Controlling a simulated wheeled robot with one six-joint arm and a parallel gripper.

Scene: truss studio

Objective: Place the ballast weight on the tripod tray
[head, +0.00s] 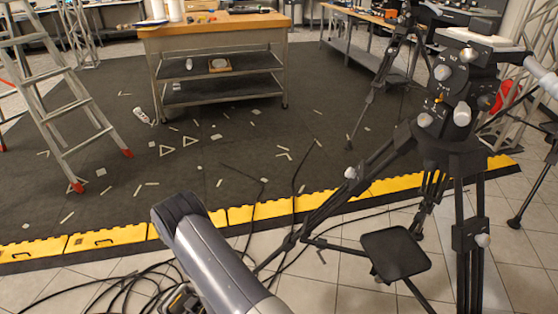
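The tripod tray (394,253) is a small, dark, square plate low among the legs of the large black tripod (465,150) at the right. Its visible top looks bare. I cannot make out a ballast weight anywhere in this view. My grey arm rises from the bottom centre, left of the tray. My gripper cannot be made out in the frame, so its state and anything it may hold are hidden.
Black cables (125,285) lie on the tiles at the lower left. Yellow edging (245,213) borders a dark mat with scattered pale pieces. A stepladder (62,95) stands left, a workbench (215,30) behind. Spread tripod legs surround the tray. Open mat lies in the middle.

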